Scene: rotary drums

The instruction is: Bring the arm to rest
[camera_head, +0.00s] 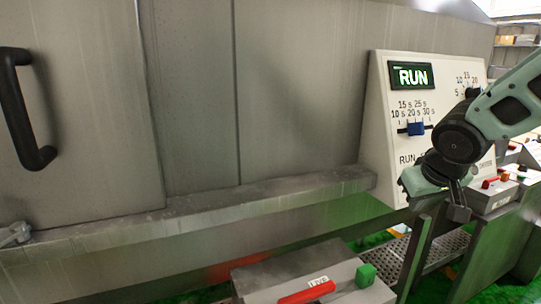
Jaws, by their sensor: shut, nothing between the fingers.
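My arm (508,105) reaches in from the right edge, in front of the control panel (378,105). My gripper (458,212) hangs low at the panel's lower right part, its fingers pointing down. It is shut and empty. The panel's display (410,76) reads RUN in green. A blue slider (416,129) sits near the middle of its scale, marked from 10 s to 30 s. A second dial at the upper right is partly covered by my arm. The area beside the lower RUN label is hidden behind my wrist.
A large grey metal drum housing (290,90) with a black door handle (28,110) fills the left. A ledge (200,208) runs along it. Below stands a grey box (285,275) with a red lever (306,292), a LIVE label and a green block (366,275). Similar boxes stand right.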

